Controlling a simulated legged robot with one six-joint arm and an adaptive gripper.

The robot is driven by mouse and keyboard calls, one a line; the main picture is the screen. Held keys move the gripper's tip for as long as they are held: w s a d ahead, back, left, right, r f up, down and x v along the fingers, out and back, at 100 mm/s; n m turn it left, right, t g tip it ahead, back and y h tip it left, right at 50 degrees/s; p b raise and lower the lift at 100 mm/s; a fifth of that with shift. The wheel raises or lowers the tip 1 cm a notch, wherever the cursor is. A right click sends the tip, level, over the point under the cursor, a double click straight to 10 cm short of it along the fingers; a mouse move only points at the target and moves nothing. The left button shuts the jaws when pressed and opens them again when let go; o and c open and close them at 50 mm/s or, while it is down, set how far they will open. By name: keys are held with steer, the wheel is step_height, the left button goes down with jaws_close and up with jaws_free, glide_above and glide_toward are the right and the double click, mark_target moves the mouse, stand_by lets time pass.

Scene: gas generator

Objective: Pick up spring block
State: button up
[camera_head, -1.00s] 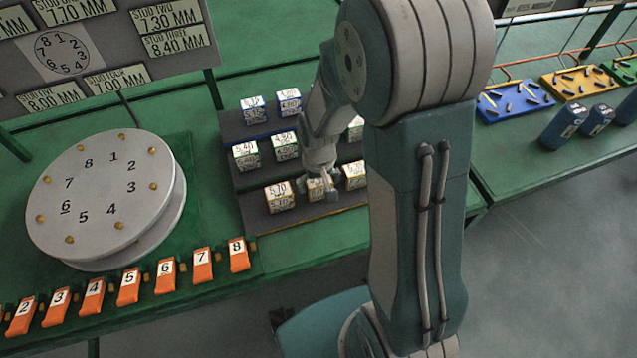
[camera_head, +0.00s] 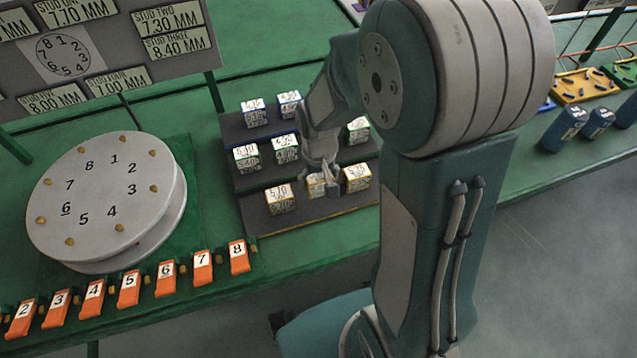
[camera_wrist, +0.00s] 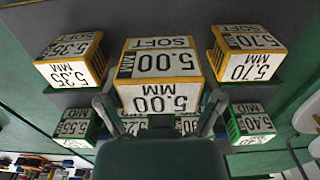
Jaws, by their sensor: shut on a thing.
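The spring block with the yellow frame marked SOFT 5.00 MM (camera_wrist: 160,68) fills the middle of the wrist view. In the head view the same block (camera_head: 316,186) is in the middle of the front row, partly hidden by my gripper (camera_head: 326,174). My gripper also shows in the wrist view (camera_wrist: 158,108), with one finger on each side of the block, shut on it. The block looks upright. I cannot tell whether it is clear of the shelf.
Yellow-framed blocks 5.70 (camera_head: 280,199) and 5.35 (camera_head: 357,177) stand close on either side. Green-framed blocks (camera_head: 247,158) and blue-framed blocks (camera_head: 254,112) stand on the steps behind. A numbered disc (camera_head: 107,195) and orange numbered pieces (camera_head: 202,267) are to the left.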

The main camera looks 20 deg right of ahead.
steer(key=s+a+r, duration=0.4)
steer(key=s+r, duration=0.4)
steer(key=s, duration=0.4)
steer(key=shift+s+a+r, duration=0.2)
steer(key=shift+r, duration=0.2)
